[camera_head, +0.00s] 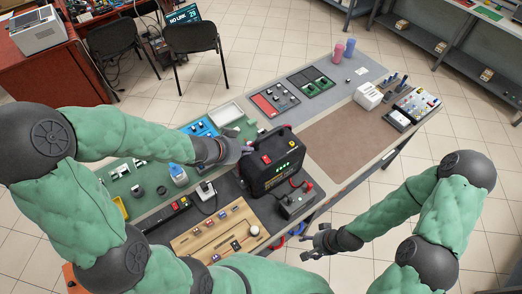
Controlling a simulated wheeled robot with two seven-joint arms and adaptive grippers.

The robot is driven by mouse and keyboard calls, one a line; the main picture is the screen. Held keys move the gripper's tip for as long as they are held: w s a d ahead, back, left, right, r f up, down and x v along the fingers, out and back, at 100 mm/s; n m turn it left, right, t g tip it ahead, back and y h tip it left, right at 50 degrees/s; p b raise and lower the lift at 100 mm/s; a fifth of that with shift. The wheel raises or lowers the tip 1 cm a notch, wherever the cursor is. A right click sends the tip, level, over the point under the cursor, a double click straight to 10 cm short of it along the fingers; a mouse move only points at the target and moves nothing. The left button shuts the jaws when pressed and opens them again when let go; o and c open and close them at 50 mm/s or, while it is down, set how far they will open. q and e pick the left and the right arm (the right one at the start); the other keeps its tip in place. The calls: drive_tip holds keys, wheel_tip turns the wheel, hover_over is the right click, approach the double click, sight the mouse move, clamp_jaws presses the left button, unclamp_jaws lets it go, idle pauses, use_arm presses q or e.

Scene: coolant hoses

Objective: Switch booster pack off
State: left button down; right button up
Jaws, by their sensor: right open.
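The booster pack (262,180) is a black box with a top handle, standing upright on the workbench near the middle of the view. Small green lights (284,166) glow on its face, and a small red part (266,159) sits beside them. Which part is its switch is too small to tell. My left gripper (243,149) is at the pack's upper left side, very close to it; whether they touch and how its fingers stand is not clear. My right gripper (313,246) is open and empty, off the bench's front edge, below and right of the pack.
The brown mat (348,138) on the right is mostly clear.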

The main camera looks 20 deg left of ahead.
use_arm(q)
drive_tip(key=shift+f, duration=0.1)
drive_tip(key=b, duration=0.8)
hover_over(266, 155)
drive_tip(key=s, duration=0.2)
drive_tip(key=f, duration=0.9)
drive_tip(key=shift+s+a, duration=0.2)
drive_tip(key=shift+a, duration=0.15)
drive_tip(key=shift+a+f, duration=0.15)
drive_tip(key=shift+f, duration=0.8)
drive_tip(key=shift+w+a+f, duration=0.15)
drive_tip(key=shift+f, duration=0.2)
